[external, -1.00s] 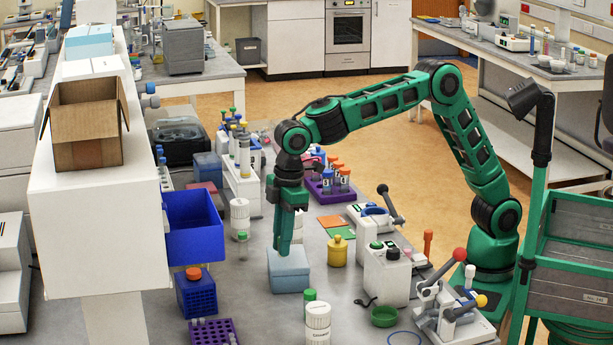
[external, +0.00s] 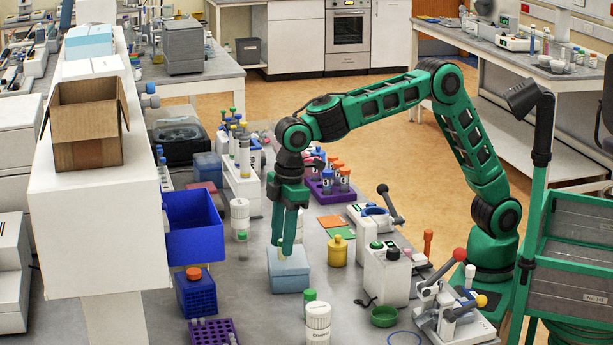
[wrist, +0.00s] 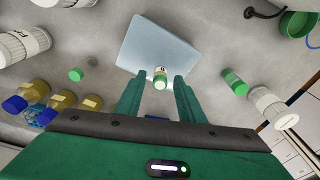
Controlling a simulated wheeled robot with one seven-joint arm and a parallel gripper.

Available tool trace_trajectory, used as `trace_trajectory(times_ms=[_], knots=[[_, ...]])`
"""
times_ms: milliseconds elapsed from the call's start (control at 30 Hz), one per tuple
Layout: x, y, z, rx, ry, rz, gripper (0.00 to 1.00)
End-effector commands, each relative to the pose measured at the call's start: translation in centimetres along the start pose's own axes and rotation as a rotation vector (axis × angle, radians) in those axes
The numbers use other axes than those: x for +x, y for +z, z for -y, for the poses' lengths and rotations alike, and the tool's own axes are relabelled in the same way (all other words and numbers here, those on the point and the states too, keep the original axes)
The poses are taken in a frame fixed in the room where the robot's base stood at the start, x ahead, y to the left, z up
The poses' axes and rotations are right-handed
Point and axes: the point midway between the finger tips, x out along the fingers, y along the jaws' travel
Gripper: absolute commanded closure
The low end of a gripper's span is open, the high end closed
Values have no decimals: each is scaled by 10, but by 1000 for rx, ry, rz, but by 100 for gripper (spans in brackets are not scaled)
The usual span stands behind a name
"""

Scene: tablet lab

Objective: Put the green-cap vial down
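The green-cap vial (wrist: 160,80) shows between my fingertips in the wrist view, with its green cap and a pale label. It is over the near edge of a pale blue block (external: 289,273), also in the wrist view (wrist: 158,42); I cannot tell whether it rests on the block. My gripper (external: 284,246) points down at the block in the external view. Its fingers (wrist: 159,77) are apart, with a gap on each side of the vial. In the external view the vial is mostly hidden by the fingers.
An open blue drawer (external: 194,225) juts out further left.

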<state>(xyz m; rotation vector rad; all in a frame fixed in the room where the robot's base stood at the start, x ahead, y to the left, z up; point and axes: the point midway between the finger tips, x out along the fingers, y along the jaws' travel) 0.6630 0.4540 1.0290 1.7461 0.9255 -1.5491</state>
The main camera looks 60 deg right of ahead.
Motion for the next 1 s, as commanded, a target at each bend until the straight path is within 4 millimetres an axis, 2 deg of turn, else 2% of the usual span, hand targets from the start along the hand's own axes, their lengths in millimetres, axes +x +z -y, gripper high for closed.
trace_trajectory(times_ms=[300,500,700,1000], knots=[[-64,-1,0,0,0,-4,65],[-93,0,0,-1,0,-1,65],[-106,0,0,0,0,0,65],[-108,3,-6,10,2,1,65]])
